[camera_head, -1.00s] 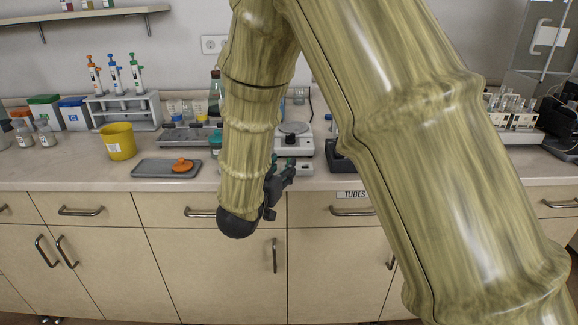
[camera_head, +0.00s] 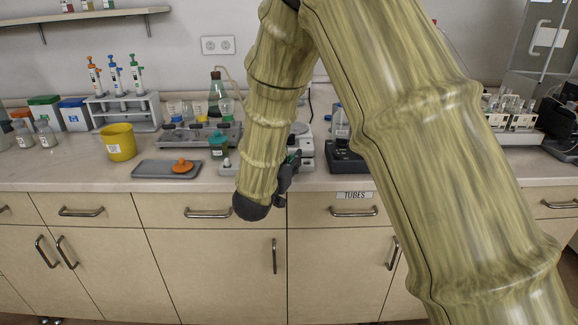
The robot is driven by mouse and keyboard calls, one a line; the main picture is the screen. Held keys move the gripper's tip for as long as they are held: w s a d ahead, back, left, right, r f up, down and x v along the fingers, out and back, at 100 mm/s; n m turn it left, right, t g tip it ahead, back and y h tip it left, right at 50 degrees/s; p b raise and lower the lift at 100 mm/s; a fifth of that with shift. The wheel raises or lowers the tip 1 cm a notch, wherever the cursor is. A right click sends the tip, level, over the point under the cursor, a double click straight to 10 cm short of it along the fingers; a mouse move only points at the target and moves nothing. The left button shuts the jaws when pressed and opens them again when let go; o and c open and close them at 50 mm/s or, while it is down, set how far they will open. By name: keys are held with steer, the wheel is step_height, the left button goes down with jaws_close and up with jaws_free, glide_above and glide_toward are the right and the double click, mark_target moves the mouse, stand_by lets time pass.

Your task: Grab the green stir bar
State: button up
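I cannot make out a green stir bar in this view; it may be too small or hidden behind my arm. My gripper (camera_head: 291,162) is a dark shape over the front edge of the counter, to the right of my forearm's lower end. It is partly hidden and seen edge-on, so I cannot tell whether its fingers are apart or hold anything. A pale flat device (camera_head: 229,168) sits on the counter just left of my forearm, partly covered by it.
A grey tray (camera_head: 148,170) with an orange item (camera_head: 182,165) lies left, near a yellow bucket (camera_head: 119,142). A teal-topped jar (camera_head: 219,144) stands behind the pale device. A white balance (camera_head: 303,150) and a dark device (camera_head: 346,160) are right of the forearm. Drawers (camera_head: 205,210) lie below.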

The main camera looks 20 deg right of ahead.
steer(key=shift+f, duration=0.15)
jaws_close()
